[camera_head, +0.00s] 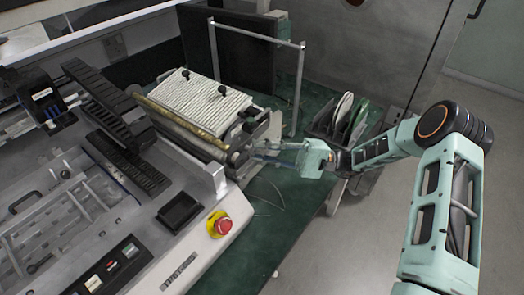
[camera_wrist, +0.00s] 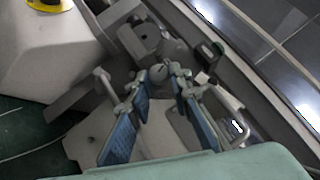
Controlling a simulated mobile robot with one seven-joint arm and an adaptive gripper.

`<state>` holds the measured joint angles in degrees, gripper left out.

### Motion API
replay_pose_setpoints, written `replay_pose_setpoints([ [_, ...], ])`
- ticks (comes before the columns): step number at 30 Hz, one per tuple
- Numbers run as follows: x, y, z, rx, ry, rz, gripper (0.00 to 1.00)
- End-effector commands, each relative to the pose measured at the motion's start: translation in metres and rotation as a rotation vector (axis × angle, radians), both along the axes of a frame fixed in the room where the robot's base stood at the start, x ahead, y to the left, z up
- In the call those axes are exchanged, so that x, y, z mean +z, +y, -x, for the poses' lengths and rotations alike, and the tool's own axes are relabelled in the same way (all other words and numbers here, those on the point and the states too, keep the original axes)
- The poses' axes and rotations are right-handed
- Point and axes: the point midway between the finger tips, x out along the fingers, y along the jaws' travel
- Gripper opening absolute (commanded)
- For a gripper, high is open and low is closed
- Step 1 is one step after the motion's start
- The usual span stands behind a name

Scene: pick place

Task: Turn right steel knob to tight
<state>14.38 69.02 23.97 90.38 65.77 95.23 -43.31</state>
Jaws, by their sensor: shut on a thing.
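The right steel knob (camera_wrist: 158,73) shows in the wrist view as a small round grey end between my finger pads, at the side of the machine. My gripper (camera_wrist: 161,88) has its blue-padded fingers on both sides of it and is shut on it. In the head view my gripper (camera_head: 262,152) reaches in from the right to the right end of the machine's roller (camera_head: 190,126). The knob is too small and covered to make out there. The knob's turn angle cannot be told.
The machine (camera_head: 150,230) fills the left, with a red emergency button (camera_head: 222,226) on a yellow base near its front corner. A white ribbed plate (camera_head: 205,100) with black knobs lies behind the roller. A rack of discs (camera_head: 340,118) stands behind my arm.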

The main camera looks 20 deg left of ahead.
Motion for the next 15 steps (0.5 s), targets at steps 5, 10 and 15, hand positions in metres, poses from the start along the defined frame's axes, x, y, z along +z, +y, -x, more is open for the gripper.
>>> replay_pose_setpoints([
  [5,-0.0051,0.0002,0.0013,-0.001,0.102,-0.045,0.0],
  [10,-0.0019,0.0003,0.001,0.001,0.115,-0.049,0.0],
  [15,-0.0021,0.0004,0.001,0.0,0.115,-0.048,0.26],
])
